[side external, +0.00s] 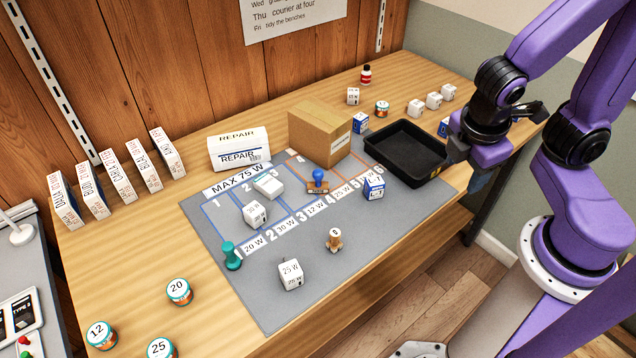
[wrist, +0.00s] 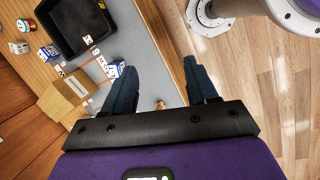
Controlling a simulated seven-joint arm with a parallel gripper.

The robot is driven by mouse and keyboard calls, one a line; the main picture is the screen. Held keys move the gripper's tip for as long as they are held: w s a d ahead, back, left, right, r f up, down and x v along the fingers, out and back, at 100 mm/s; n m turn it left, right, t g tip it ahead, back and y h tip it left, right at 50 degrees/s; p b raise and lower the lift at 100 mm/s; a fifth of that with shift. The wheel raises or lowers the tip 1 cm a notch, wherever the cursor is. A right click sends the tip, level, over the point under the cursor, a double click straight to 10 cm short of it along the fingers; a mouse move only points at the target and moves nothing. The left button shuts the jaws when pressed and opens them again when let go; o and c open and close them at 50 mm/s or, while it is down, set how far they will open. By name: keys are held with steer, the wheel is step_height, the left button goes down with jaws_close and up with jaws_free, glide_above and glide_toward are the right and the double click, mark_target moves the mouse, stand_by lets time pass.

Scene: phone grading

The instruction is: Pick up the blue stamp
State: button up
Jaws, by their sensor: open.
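The blue stamp (side external: 318,177) has a blue knob handle on a brown base. It stands upright on the grey mat (side external: 215,240), in front of the cardboard box (side external: 322,140) and left of a blue-and-white box (side external: 374,188). My gripper (side external: 478,182) is off the table's front right edge, beside the black tray and well to the right of the stamp. In the wrist view its fingers (wrist: 162,75) are spread with nothing held between them. I cannot make out the stamp in the wrist view.
A teal peg-shaped piece (side external: 231,256), a small wooden piece (side external: 335,240) and white cubes (side external: 291,274) stand on the mat. The mat's front right is clear.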

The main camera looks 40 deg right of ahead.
steer(key=w+a+f+n+t+h, duration=0.1)
steer(key=w+f+n+t+h, duration=0.15)
steer(key=w+n, duration=0.3)
steer(key=w+a+f+n+t+h, duration=0.2)
steer(key=w+n+t+h, duration=0.2)
steer(key=w, duration=0.3)
steer(key=n+t+y, duration=0.5)
steer(key=n+y, duration=0.1)
steer(key=n, duration=0.6)
glide_toward(320, 176)
steer(key=x, duration=1.1)
steer(key=shift+w, duration=0.15)
jaws_close()
